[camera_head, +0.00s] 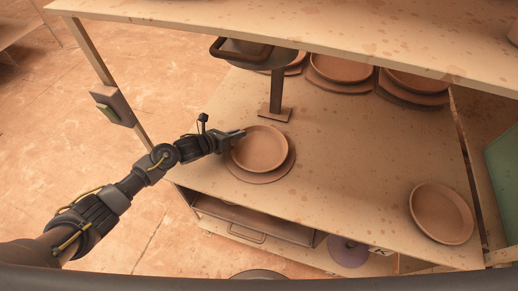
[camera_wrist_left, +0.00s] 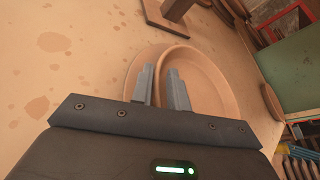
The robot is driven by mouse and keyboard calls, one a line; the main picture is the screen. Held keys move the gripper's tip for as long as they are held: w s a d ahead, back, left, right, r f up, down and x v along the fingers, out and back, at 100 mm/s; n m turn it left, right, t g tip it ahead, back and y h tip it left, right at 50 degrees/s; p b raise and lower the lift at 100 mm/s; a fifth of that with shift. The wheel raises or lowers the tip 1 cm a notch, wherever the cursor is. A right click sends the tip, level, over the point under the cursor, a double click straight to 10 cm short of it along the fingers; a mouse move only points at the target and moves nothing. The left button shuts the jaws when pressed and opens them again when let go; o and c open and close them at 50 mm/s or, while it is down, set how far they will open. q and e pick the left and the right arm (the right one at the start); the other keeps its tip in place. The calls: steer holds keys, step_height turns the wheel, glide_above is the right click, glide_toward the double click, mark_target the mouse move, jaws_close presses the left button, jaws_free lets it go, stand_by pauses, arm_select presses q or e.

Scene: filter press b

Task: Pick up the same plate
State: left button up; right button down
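A round brown plate (camera_head: 260,149) with a raised rim sits over a flat round disc (camera_head: 264,177) near the left edge of the tabletop. My left gripper (camera_head: 240,134) is at the plate's upper left rim. In the left wrist view the plate (camera_wrist_left: 207,78) shows with its rim passing between the two grey fingers (camera_wrist_left: 163,86), one on each side. The fingers are close together, but whether they press on the rim is unclear. No clear lift off the disc shows. My right gripper is not in view.
Another plate (camera_head: 441,213) lies at the table's right front. A dark post stand (camera_head: 276,95) rises just behind the near plate. Several stacked plates (camera_head: 342,68) stand at the back under an upper shelf (camera_head: 330,30). The tabletop (camera_head: 345,160) between is clear.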

arm_select(q)
jaws_close()
steer(key=shift+r, duration=0.15)
stand_by(1.2)
